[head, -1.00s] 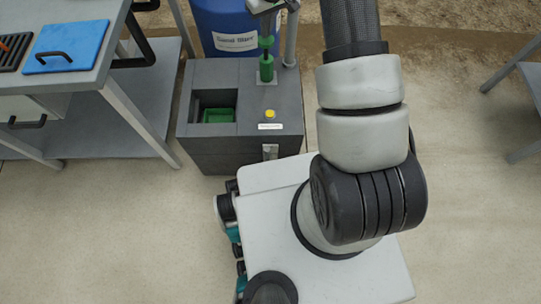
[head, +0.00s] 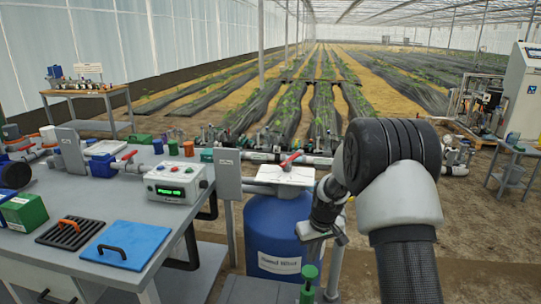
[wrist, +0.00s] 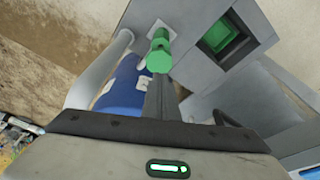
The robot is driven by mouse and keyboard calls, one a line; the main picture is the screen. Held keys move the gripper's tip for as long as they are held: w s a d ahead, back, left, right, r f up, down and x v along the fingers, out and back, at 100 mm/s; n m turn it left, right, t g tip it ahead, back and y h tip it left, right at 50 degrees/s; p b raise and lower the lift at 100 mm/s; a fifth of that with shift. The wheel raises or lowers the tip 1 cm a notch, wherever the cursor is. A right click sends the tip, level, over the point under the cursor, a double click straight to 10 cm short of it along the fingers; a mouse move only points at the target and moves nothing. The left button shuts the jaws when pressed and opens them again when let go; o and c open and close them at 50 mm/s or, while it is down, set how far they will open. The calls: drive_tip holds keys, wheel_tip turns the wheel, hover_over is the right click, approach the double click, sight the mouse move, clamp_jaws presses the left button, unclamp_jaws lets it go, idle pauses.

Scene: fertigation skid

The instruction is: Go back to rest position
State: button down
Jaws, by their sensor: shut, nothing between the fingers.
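My arm is folded up at the right of the head view, and my gripper (head: 315,256) hangs beside the blue drum (head: 272,232), above a green fitting (head: 308,285). In the wrist view the shut fingers (wrist: 157,88) point toward the green fitting (wrist: 160,50) on the grey box (wrist: 185,25). The fingers hold nothing. Whether the fingertips touch the fitting cannot be told from these views.
A workbench at left carries a blue lid (head: 125,243), a black grate (head: 68,233), a control box (head: 175,182) and pipework. A valve on a white plate (head: 283,173) sits above the drum. A side table (head: 518,150) stands at far right.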

drive_tip(key=s+r+m+t, duration=0.1)
drive_tip(key=s+r, duration=0.6)
drive_tip(key=r, duration=0.4)
drive_tip(key=s+r+m+t, duration=0.1)
drive_tip(key=s+r, duration=0.6)
drive_tip(key=r, duration=0.4)
drive_tip(key=s+r+m+t, duration=0.1)
drive_tip(key=s+r, duration=0.2)
drive_tip(key=s, duration=0.7)
drive_tip(key=s+r+m, duration=0.1)
drive_tip(key=s+r, duration=0.1)
drive_tip(key=s, duration=0.8)
wheel_tip(320, 180, up, 24)
drive_tip(key=p, duration=2.4)
drive_tip(key=shift+r+h, duration=0.2)
drive_tip(key=shift+h, duration=0.2)
